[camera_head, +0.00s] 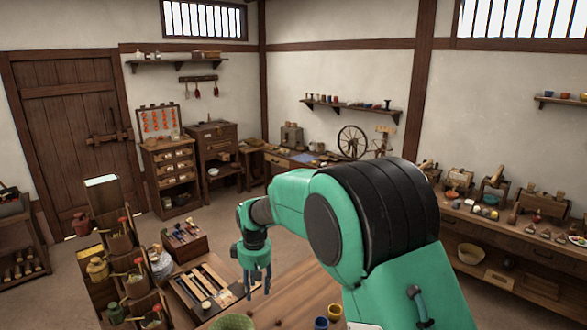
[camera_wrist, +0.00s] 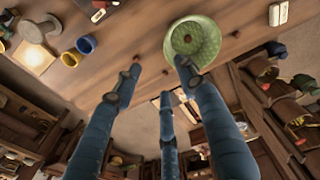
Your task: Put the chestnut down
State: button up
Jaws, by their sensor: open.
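My gripper (camera_head: 256,288) hangs over the wooden table in the head view, with its fingers pointing down. In the wrist view my gripper (camera_wrist: 160,75) has its blue-grey fingers spread, with nothing between them. A green bowl (camera_wrist: 209,45) is on the table just beyond the fingertips; its rim also shows at the bottom of the head view (camera_head: 232,322). A small brown thing (camera_wrist: 187,39), which looks like the chestnut, lies inside the bowl, apart from the fingers. The head view does not show it.
On the table (camera_head: 285,300) are a yellow cup (camera_head: 334,311) and a blue cup (camera_head: 321,323), away from the bowl. A tray with long slots (camera_head: 216,276) is left of my gripper. A stepped rack with pots (camera_head: 118,243) stands further left.

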jog(key=s+d+r+m+t, duration=0.1)
jog(key=s+d+r+m, duration=0.2)
jog(key=s+d+r, duration=0.6)
jog(key=s+d+r+m+t, duration=0.1)
jog(key=s+d+r+m, duration=0.1)
jog(key=s+d+r, duration=0.8)
jog(key=s+d+m+t, duration=0.1)
jog(key=s+d+m, duration=0.1)
jog(key=s+d, duration=0.2)
jog(key=s+d+r+m, duration=0.1)
jog(key=s+d, duration=0.4)
jog(key=s, duration=0.6)
jog(key=s+d+r+m+t, duration=0.1)
jog(key=s+d+m, duration=0.2)
jog(key=s+d, duration=0.2)
jog(key=shift+s+r+t+h, duration=0.25)
jog(key=shift+s+t+h, duration=0.05)
jog(key=shift+s, duration=1.3)
jog(key=shift+d, duration=0.1)
dwell(2.4)
